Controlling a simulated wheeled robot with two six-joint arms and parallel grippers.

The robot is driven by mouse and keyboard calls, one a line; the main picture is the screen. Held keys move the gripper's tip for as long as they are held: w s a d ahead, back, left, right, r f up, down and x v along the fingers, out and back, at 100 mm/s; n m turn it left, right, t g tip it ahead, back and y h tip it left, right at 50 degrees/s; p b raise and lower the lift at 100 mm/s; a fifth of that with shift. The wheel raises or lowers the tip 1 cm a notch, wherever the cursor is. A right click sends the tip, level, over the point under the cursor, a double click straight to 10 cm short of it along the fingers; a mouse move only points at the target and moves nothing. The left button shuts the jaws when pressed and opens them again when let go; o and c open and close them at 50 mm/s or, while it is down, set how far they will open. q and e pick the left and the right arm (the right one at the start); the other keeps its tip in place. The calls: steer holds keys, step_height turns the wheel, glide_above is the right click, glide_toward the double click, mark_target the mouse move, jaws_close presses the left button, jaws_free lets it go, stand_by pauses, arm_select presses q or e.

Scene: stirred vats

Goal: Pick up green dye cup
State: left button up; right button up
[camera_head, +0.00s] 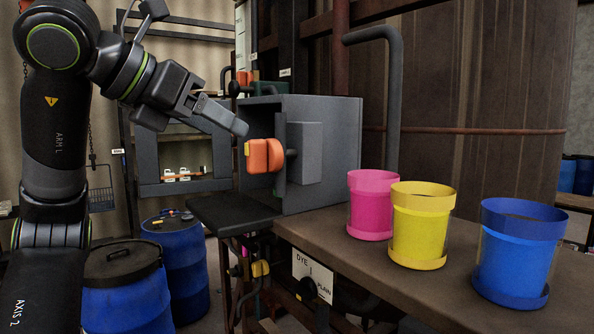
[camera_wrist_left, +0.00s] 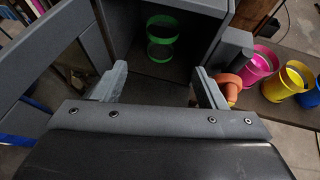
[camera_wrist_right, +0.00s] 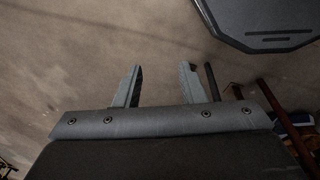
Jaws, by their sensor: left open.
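The green dye cup (camera_wrist_left: 162,40) shows in the left wrist view inside a grey open-fronted box (camera_wrist_left: 198,45), its green rim and base visible. In the head view the cup is hidden, and the grey box (camera_head: 330,125) stands at the bench's left end. My left gripper (camera_head: 222,112) is at the left of the box, empty. In the left wrist view its open fingers (camera_wrist_left: 160,84) are apart, with the cup beyond the gap and not touched. My right gripper (camera_wrist_right: 158,84) is open and empty above the floor, away from the cup.
An orange handle (camera_head: 264,155) stands out at the box's front. Pink (camera_head: 371,205), yellow (camera_head: 420,225) and blue (camera_head: 518,252) cups stand on the bench (camera_head: 400,275) to its right. Blue drums (camera_head: 125,285) stand below left. A dark ledge (camera_head: 232,214) sits before the box.

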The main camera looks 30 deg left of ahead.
arm_select(q)
steer(key=p+x, duration=0.2)
steer(key=x, duration=0.8)
steer(key=shift+w+p, duration=0.1)
steer(key=shift+p, duration=0.2)
steer(key=shift+w+d+f+p, duration=0.2)
steer(key=shift+w+f+p, duration=0.2)
steer(key=shift+p, duration=0.15)
steer(key=p+x, duration=0.2)
steer(key=x, duration=0.1)
steer(key=shift+d+f, duration=0.1)
steer(key=shift+f, duration=0.05)
steer(key=shift+w+f, duration=0.35)
steer(key=shift+w, duration=0.05)
arm_select(e)
step_height(320, 180, up, 6)
arm_select(q)
steer(key=shift+c, duration=0.5)
steer(key=c, duration=0.7)
steer(key=shift+o, duration=0.2)
